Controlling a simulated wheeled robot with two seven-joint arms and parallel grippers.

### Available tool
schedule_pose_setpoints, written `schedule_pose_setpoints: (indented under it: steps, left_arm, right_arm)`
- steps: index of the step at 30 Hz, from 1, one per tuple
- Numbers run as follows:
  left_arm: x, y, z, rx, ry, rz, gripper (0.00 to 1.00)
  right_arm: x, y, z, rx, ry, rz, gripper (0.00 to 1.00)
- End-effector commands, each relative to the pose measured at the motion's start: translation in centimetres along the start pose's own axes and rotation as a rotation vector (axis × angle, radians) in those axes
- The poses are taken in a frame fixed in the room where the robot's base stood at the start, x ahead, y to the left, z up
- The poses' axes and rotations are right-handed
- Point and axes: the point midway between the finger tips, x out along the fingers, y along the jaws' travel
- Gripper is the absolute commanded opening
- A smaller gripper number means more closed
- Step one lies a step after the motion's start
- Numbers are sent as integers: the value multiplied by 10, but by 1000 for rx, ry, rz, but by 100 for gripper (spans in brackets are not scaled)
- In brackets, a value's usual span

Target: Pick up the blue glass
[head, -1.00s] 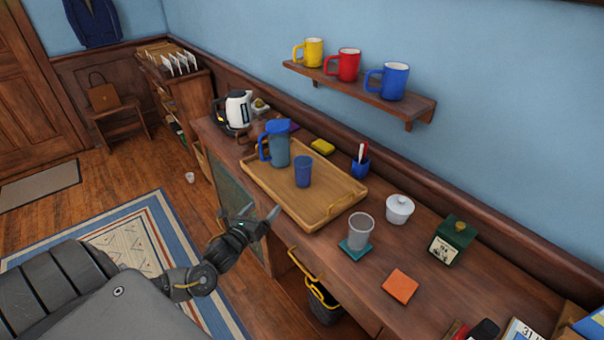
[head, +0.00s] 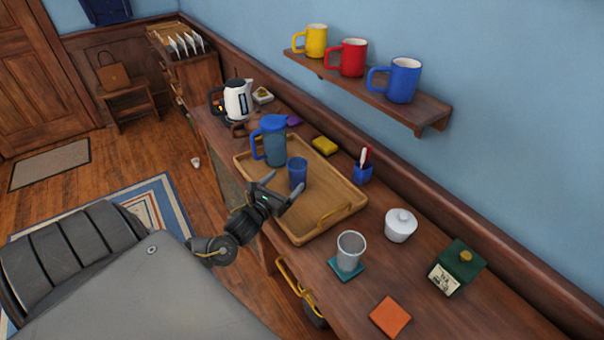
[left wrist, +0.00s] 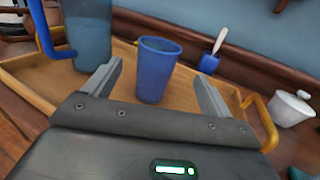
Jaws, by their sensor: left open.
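The blue glass (head: 298,172) stands upright on the wooden tray (head: 318,224), to the right of the blue-lidded pitcher (head: 275,150). My left gripper (head: 282,187) is open at the tray's near edge, its fingers pointing toward the glass. In the left wrist view the glass (left wrist: 157,70) shows between and beyond the two open fingers (left wrist: 155,85), with nothing held. The pitcher (left wrist: 92,35) stands close to the left finger in that view. My right gripper is not in view.
A grey cup (head: 350,250) on a teal coaster, a white lidded pot (head: 400,225) and a green box (head: 457,268) stand right of the tray. A kettle (head: 238,100) is at the far end. A wall shelf (head: 370,94) holds three mugs.

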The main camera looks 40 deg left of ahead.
Motion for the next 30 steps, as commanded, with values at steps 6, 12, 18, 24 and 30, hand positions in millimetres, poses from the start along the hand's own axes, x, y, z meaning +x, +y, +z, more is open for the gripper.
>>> schedule_pose_setpoints:
  steps: [6, 12, 18, 24, 30]
  left_arm:
    - [32, 4, 2, 1, -2, 8, 84]
    - [49, 3, 1, -1, 1, 5, 84]
    - [57, 1, 4, -2, -1, 4, 84]
    - [88, 0, 7, -1, -1, 4, 84]
    - [103, -1, 4, -1, 0, 2, 84]
  right_arm:
    - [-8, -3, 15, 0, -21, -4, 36]
    - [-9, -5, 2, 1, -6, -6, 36]
    - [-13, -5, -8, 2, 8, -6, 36]
    - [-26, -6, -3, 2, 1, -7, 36]
    - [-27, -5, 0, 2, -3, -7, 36]
